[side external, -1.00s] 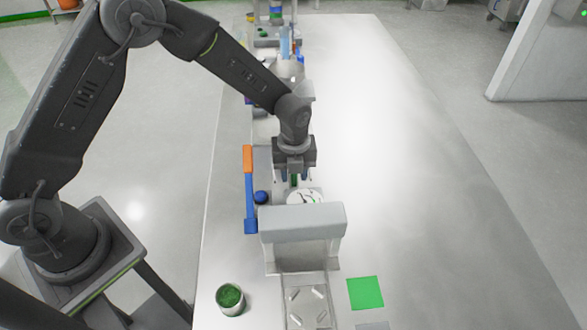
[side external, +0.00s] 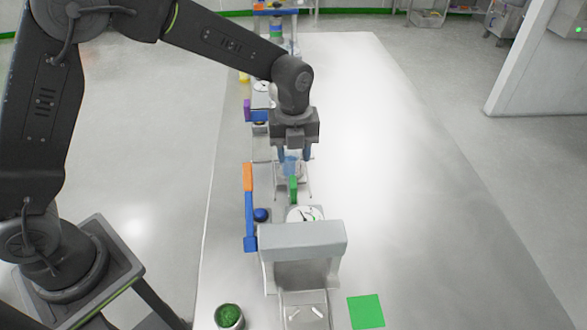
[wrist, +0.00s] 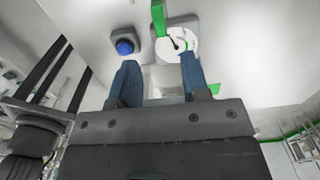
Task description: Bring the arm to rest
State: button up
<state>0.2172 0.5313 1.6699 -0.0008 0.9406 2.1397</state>
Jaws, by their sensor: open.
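My gripper (side external: 293,158) hangs pointing down over the line of equipment on the table, in the middle of the side view. Its two blue fingers are apart with nothing between them; in the wrist view the open fingers (wrist: 158,80) show too. Beyond the fingertips are a green handle-like piece (side external: 293,189) and a white round dial (side external: 305,214). The wrist view shows the green piece (wrist: 158,18) and the dial (wrist: 174,44) as well. The gripper appears above the green piece and apart from it.
A blue button (side external: 261,215) and an orange-and-blue bar (side external: 249,208) stand left of the dial. A grey arch-shaped housing (side external: 301,240) is in front. A cup with green contents (side external: 229,316) and a green square (side external: 366,311) lie nearer. The table's right side (side external: 420,200) is clear.

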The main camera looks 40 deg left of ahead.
jog(key=shift+r, duration=1.05)
jog(key=s+a+r+n+t, duration=0.3)
jog(key=s+a+r+n, duration=0.3)
jog(key=s+r+n, duration=0.6)
jog(key=s+a+n+t, duration=0.2)
jog(key=s+a+n, duration=0.2)
jog(key=s+n, duration=0.7)
jog(key=shift+s+r+n+t, duration=0.3)
jog(key=shift+s+r+n, duration=0.05)
jog(key=shift+n, duration=1.65)
jog(key=shift+d, duration=0.1)
